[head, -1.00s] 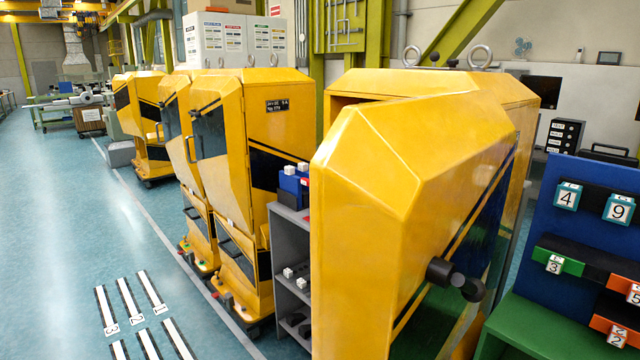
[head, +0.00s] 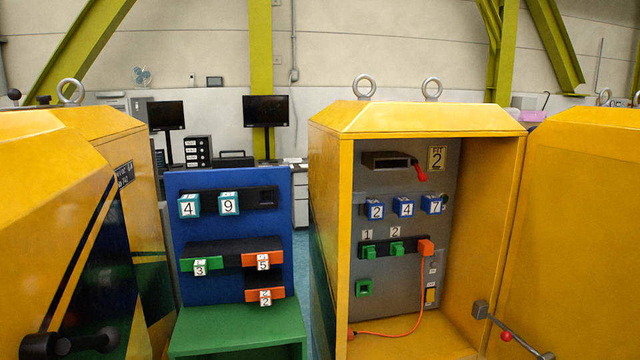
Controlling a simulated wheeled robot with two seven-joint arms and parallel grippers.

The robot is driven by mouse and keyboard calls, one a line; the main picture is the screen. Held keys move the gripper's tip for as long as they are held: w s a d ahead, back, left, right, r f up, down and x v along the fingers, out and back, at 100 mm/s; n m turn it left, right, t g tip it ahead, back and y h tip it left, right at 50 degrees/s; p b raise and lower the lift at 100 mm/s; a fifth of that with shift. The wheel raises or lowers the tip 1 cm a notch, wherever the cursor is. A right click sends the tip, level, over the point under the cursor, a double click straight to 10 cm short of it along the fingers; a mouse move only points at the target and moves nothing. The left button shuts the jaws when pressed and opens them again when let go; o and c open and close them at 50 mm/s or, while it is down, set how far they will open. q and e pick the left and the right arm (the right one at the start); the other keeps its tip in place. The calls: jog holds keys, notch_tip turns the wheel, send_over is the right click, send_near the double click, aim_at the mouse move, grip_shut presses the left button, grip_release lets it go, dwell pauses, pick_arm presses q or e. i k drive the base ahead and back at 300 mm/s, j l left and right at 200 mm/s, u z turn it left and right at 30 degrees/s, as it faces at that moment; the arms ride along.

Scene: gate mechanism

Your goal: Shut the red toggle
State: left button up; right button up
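A red toggle (head: 420,172) sticks out at the lower right of a dark slotted unit (head: 388,160), high on the grey panel inside the open yellow cabinet (head: 335,160). Its tip angles down and to the right. A plate marked 2 (head: 437,158) is just right of it. Neither of my grippers is in view, and nothing touches the toggle.
Blue number blocks (head: 404,206), green plugs (head: 397,248) and an orange plug (head: 426,248) with a cable sit below. A red-knobbed rod (head: 506,336) is near the cabinet's right door (head: 575,230). A blue board (head: 225,275) and another yellow cabinet door (head: 45,215) stand left.

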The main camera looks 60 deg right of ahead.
aim_at(422, 177)
jog(key=z, duration=2.5)
